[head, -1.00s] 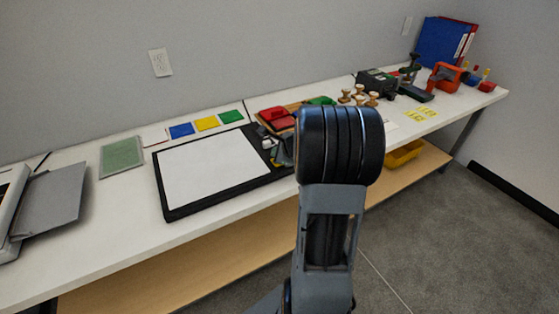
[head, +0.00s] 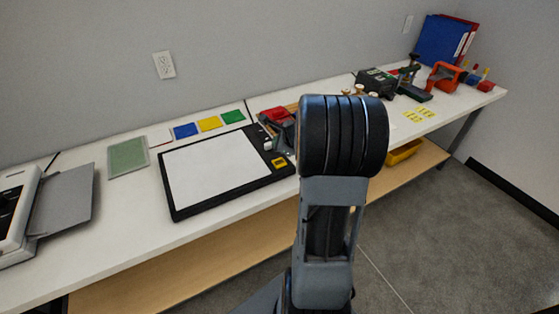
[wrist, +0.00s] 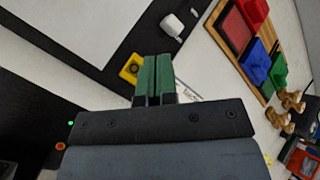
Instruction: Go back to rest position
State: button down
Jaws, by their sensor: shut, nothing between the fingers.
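My gripper (wrist: 154,80) shows in the wrist view with its two green fingers together and nothing between them. It hangs above the bench near the right end of a black board with a white sheet (head: 225,170). In the head view, my arm stands in front of the bench and mostly hides the gripper; only a grey part shows left of the arm's big joint. A small yellow square (head: 279,162) lies on the board's right end; it also shows in the wrist view (wrist: 130,68), left of the fingers.
The white bench (head: 110,235) runs along the wall, with a wooden shelf (head: 170,280) below. A printer (head: 15,205) stands at left. Colored cards, a red block (head: 272,114), a black box (head: 376,82) and blue binders (head: 440,40) stand along the back. Grey floor is open at right.

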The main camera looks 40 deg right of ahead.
dwell(0.3)
jog(key=s+a+n, duration=0.1)
jog(key=f+n+g, duration=0.1)
jog(key=n, duration=0.1)
jog(key=s+a+f+n+y, duration=0.1)
jog(key=shift+s+a+n+g, duration=0.3)
jog(key=shift+a, duration=0.05)
jog(key=s+a+r+n+g+p, duration=0.1)
jog(key=s+a+r+n, duration=0.3)
jog(key=s+a+n, duration=0.1)
jog(key=s+a+r+n+g+h+p, duration=0.1)
jog(key=s+a+r+n+p, duration=0.1)
jog(key=s+a+n, duration=0.3)
jog(key=s+a+r+n+g+p, duration=0.1)
jog(key=s+a+r+n, duration=0.4)
jog(key=a+n, duration=0.5)
jog(key=shift+a+r+n+g+h, duration=0.15)
jog(key=shift+r+n+g+h, duration=0.3)
jog(key=shift+n, duration=0.45)
jog(key=c, duration=1.8)
grip_release()
jog(key=shift+f, duration=0.1)
